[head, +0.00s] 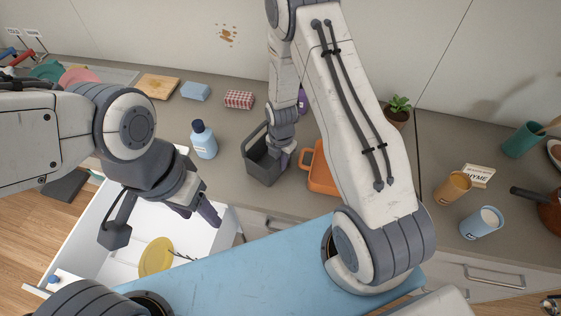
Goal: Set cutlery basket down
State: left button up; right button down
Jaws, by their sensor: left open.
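The dark grey cutlery basket (258,168) is near the counter's front edge, in the middle of the head view. It looks upright, but I cannot tell whether its base touches the counter. My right gripper (284,155) is at the basket's right side, pointing down. The wrist hides part of the basket, and I cannot see whether the jaws are closed on it. My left gripper (197,212) is open and empty over the open white drawer, left of the basket and apart from it.
A blue bottle (203,140) stands left of the basket. An orange container (322,178) is close on its right, partly behind my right arm. A checkered box (239,99) and a blue sponge (195,91) lie behind. The open drawer (125,252) holds a yellow item (156,256).

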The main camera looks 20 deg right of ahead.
jog(key=shift+f, duration=0.1)
jog(key=c, duration=1.5)
grip_release()
jog(key=shift+f, duration=0.1)
jog(key=o, duration=0.5)
jog(key=shift+c, duration=0.2)
jog(key=shift+r, duration=0.2)
